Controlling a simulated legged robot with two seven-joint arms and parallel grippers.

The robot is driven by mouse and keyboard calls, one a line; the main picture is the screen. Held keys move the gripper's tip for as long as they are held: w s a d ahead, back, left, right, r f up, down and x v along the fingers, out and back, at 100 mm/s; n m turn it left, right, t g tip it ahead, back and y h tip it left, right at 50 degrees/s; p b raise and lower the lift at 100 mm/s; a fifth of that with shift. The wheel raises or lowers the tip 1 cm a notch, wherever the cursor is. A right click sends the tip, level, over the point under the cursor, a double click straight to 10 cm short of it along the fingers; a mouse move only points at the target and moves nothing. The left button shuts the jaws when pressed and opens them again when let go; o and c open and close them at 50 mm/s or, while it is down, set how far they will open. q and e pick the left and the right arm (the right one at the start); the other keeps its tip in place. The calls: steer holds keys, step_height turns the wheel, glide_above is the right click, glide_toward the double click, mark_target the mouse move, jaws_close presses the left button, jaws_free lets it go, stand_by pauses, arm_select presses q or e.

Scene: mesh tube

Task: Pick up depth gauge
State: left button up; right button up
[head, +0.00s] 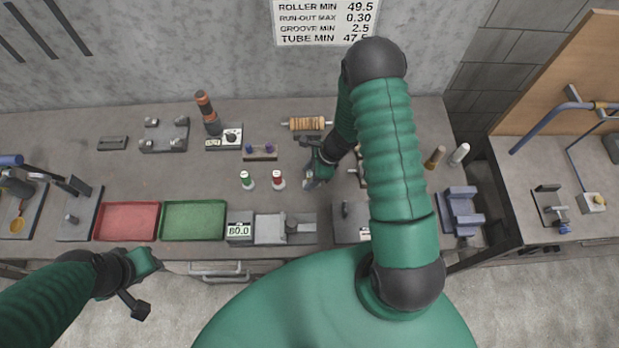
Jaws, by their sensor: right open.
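I cannot tell for sure which small tool on the grey bench (60,112) is the depth gauge. My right gripper (315,165) is open over the middle of the bench, right of the red-capped bottle (279,181). A small grey part shows at its fingers; I cannot tell whether it is a tool or a part of the gripper. My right arm hides part of the bench behind it. My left gripper (138,283) is low at the left, in front of the bench edge, with no object seen in it; its jaw state is unclear.
A red tray (127,222) and a green tray (194,220) lie at the front left. A device with a 60.0 display (239,231) stands beside them. A roller (307,124) lies behind my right gripper. A blue-grey block (461,211) stands at right.

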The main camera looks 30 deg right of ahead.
steer(key=shift+x, duration=1.25)
steer(key=shift+d+f, duration=0.2)
steer(key=shift+f, duration=0.05)
steer(key=shift+w+d+f, duration=0.1)
steer(key=shift+d+f, duration=0.1)
steer(key=shift+d, duration=0.55)
steer(key=shift+c, duration=2.5)
steer(key=shift+a+r, duration=0.1)
steer(key=shift+a, duration=0.3)
steer(key=c, duration=0.5)
steer(key=shift+a, duration=0.2)
jaws_close()
arm_select(q)
steer(key=shift+s+r, duration=0.1)
steer(key=shift+r, duration=0.45)
arm_select(e)
steer(key=shift+a+r, duration=0.1)
steer(key=shift+a, duration=0.05)
